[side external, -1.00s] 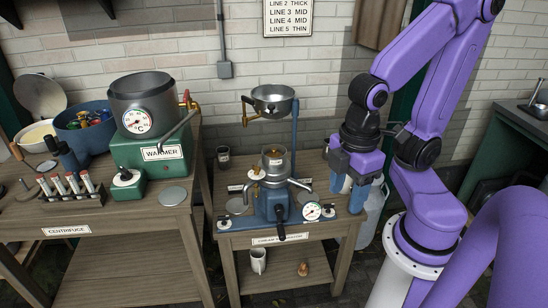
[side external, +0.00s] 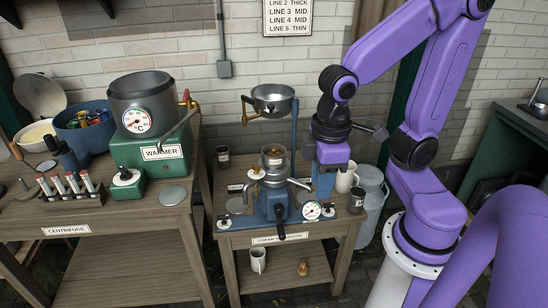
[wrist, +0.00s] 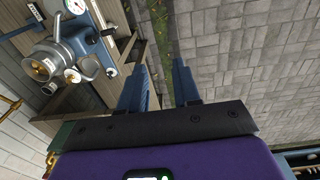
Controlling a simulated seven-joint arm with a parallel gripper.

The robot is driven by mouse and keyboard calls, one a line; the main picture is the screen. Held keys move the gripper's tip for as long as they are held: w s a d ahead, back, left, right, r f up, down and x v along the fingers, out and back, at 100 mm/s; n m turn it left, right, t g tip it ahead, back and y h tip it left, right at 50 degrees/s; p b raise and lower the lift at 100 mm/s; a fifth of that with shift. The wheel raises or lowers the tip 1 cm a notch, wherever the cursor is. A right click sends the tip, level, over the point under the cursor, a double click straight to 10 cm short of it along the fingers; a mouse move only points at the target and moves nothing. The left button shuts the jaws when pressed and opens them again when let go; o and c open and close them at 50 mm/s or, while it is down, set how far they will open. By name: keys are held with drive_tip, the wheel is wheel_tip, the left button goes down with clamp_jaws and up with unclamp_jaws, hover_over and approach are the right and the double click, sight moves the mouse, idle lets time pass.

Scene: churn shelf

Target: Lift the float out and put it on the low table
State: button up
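The blue cream separator (side external: 280,207) stands on a small wooden table (side external: 236,243), the lower of the two in view. A metal cup (side external: 274,160) sits on top of it, below a raised steel bowl (side external: 272,98). The separator also shows at upper left in the wrist view (wrist: 62,62). I cannot clearly make out the float; its body may be hidden inside the cup. My gripper (side external: 325,182) points down to the right of the separator, apart from it. In the wrist view its blue fingers (wrist: 163,88) are spread with nothing between them.
A white mug (side external: 347,178) and a dark jar (side external: 356,201) stand at the table's right end, close to my gripper. A milk can (side external: 374,200) is behind them. The warmer (side external: 150,155) and test tubes (side external: 70,187) occupy the left bench.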

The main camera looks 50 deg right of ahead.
drive_tip(key=w+d+m+h, duration=0.1)
drive_tip(key=w+d+m, duration=0.1)
drive_tip(key=w+m, duration=0.6)
drive_tip(key=w+d+m+h, duration=0.1)
drive_tip(key=w+d+m, duration=0.1)
drive_tip(key=w+m, duration=0.65)
drive_tip(key=m+g+h, duration=0.1)
drive_tip(key=m+h, duration=0.1)
drive_tip(key=m, duration=0.9)
hover_over(274, 149)
drive_tip(key=a, duration=0.2)
drive_tip(key=f, duration=1.2)
drive_tip(key=shift+w+a+f, duration=0.2)
drive_tip(key=shift+w+f, duration=0.05)
drive_tip(key=shift+w, duration=0.1)
drive_tip(key=shift+x, duration=2.7)
drive_tip(key=shift+s, duration=0.15)
clamp_jaws()
